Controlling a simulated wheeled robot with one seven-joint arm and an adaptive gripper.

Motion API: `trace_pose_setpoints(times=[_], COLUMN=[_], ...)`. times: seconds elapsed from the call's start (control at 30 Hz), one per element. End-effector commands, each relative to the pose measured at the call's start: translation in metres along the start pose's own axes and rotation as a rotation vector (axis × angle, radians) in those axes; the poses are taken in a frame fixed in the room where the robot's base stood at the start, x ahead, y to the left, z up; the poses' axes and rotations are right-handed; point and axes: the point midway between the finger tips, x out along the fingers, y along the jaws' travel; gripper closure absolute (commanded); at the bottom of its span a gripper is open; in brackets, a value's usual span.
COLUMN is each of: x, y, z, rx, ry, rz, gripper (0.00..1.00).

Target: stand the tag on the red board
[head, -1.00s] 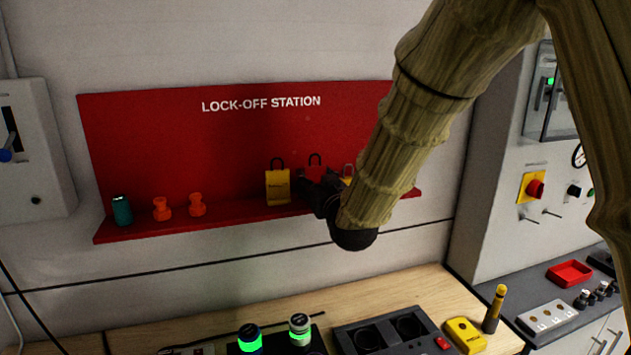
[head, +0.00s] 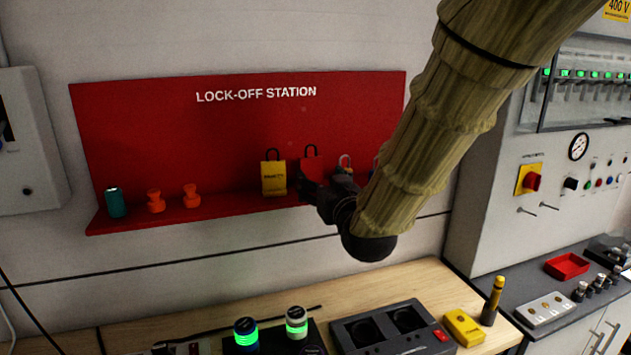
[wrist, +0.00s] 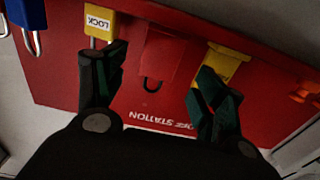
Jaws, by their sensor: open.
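The red board (head: 240,130) is lettered "LOCK-OFF STATION" and has a narrow red shelf along its foot. A yellow tag with a dark loop (head: 273,180) stands upright on the shelf; it also shows in the wrist view (wrist: 228,63). Right of it is a red tag-like piece with a dark loop (head: 311,166), its lower part hidden by my gripper. My gripper (head: 312,193) is open at the shelf's front. In the wrist view, which is upside down, the red piece (wrist: 157,55) shows between the spread fingers (wrist: 155,72). I cannot tell whether they touch it.
A yellow padlock marked "LOCK" (wrist: 98,22) is close beside one finger. A teal can (head: 116,203) and two orange pieces (head: 155,201) stand at the shelf's left. The wooden bench (head: 405,282) below holds a dark double-socket unit (head: 388,330) and a yellow box (head: 464,328).

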Motion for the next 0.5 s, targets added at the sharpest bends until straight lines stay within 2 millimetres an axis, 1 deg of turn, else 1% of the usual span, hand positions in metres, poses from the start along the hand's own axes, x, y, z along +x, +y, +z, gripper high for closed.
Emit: trace_pose_setpoints(times=[0.03, 0.1, 0.2, 0.33, 0.5], x=[-0.008, -0.019, -0.032, -0.044, -0.051], y=[0.000, 0.000, 0.000, 0.000, 0.000], z=[0.002, 0.001, 0.001, 0.001, 0.000], rx=[0.001, 0.001, 0.000, 0.000, 0.001], ry=[0.002, 0.002, 0.002, 0.001, 0.001], rz=[0.000, 0.000, 0.000, 0.000, 0.000], gripper=[0.30, 0.30, 0.30, 0.30, 0.30])
